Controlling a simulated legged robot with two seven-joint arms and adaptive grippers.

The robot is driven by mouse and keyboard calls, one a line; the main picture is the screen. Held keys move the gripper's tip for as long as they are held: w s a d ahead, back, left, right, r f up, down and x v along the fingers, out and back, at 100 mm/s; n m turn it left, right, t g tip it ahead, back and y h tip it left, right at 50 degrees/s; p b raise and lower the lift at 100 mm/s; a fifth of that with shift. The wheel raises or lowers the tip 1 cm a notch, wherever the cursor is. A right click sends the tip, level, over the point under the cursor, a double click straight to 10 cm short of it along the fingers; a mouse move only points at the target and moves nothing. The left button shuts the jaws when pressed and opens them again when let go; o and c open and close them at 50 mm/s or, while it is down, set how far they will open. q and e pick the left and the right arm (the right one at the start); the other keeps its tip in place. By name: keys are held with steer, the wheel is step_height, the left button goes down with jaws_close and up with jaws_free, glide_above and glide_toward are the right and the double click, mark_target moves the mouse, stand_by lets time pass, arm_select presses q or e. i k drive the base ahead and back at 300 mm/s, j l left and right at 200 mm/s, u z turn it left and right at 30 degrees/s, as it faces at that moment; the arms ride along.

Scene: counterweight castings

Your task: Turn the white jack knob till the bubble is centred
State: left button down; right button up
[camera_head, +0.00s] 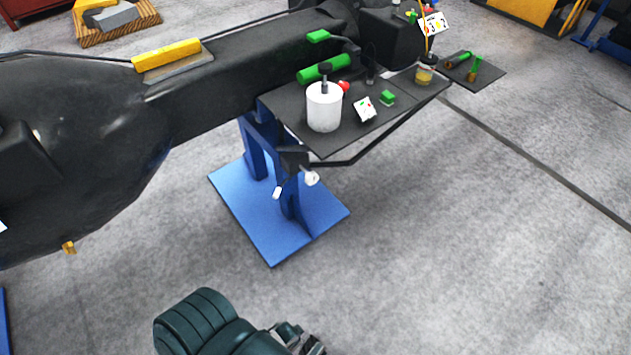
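A small white knob (312,178) sits at the blue stand under the dark casting, just below the shelf. A second small white piece (277,193) sits lower and left of it; I cannot tell for sure which is the jack knob. A yellow bar (166,54), perhaps a level, lies on top of the casting; no bubble can be made out. My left arm comes in at the bottom, and its gripper (302,342) is near the bottom edge, well below and apart from the stand. Its fingers are too small and partly cut off to read. My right gripper is not in view.
The blue stand has a wide blue base plate (240,209) on the floor. Grey floor is clear to the right.

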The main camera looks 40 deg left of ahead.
mark_target(310, 179)
steer(key=u, duration=1.6)
